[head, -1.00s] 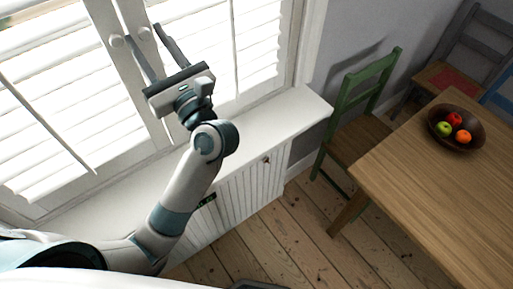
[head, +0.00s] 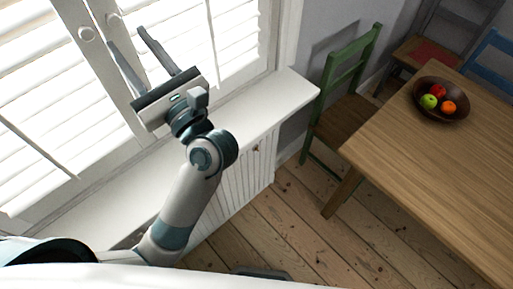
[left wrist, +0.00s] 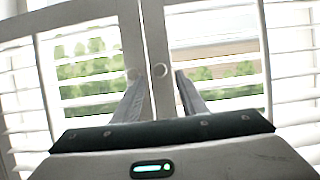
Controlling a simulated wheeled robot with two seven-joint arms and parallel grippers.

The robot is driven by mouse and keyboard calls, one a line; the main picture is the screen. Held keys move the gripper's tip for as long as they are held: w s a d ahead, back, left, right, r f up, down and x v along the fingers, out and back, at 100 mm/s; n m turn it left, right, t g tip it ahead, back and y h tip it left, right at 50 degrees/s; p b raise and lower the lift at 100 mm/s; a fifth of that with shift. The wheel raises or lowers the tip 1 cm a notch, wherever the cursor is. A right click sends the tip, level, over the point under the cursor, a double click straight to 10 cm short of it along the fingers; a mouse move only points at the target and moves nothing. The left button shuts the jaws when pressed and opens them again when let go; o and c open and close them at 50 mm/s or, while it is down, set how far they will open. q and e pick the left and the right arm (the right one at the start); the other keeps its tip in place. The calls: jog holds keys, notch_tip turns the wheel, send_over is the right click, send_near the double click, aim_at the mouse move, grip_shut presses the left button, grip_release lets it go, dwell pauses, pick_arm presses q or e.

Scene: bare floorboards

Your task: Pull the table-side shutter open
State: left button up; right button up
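The table-side shutter (head: 225,50) is the right-hand white louvred panel in the head view, and it looks closed beside the left shutter (head: 35,95). My left gripper (head: 127,38) is open and empty, fingers pointing at the window. The fingers appear short of the knob. My right gripper is out of view.
A white sill (head: 265,105) over a panelled cabinet (head: 240,175) runs below the window. A green chair (head: 345,100) and a wooden table (head: 430,165) with a fruit bowl (head: 460,110) stand to the right. Floorboards (head: 290,225) between cabinet and table are clear.

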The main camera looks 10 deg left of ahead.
pick_arm(q)
jog(key=b+v, duration=0.6)
jog(key=v, duration=0.7)
jog(key=d+r+m+t+h, duration=0.3)
jog(key=d+r+m+t, duration=0.15)
jog(key=m+t, duration=0.55)
jog(key=w+d+f+m+t+h, duration=0.1)
jog(key=d+m+h, duration=0.3)
jog(key=m+h, duration=0.65)
jog(key=w+d+f+m+t+h, duration=0.15)
jog(key=d+m+h, duration=0.25)
jog(key=m+h, duration=0.65)
jog(key=w+d+f+m+g+h, duration=0.1)
jog(key=d+f+m+g+h, duration=0.3)
jog(key=f+m+g, duration=0.6)
notch_tip(320, 180, down, 21)
jog(key=a+m+g+y, duration=0.2)
jog(key=m+g+y, duration=0.1)
jog(key=m+g, duration=0.1)
jog(key=shift+s+a+m+g+p, duration=0.3)
jog(key=shift+s+a+m+g, duration=0.05)
jog(key=shift+s+m, duration=0.1)
jog(key=shift+r, duration=0.1)
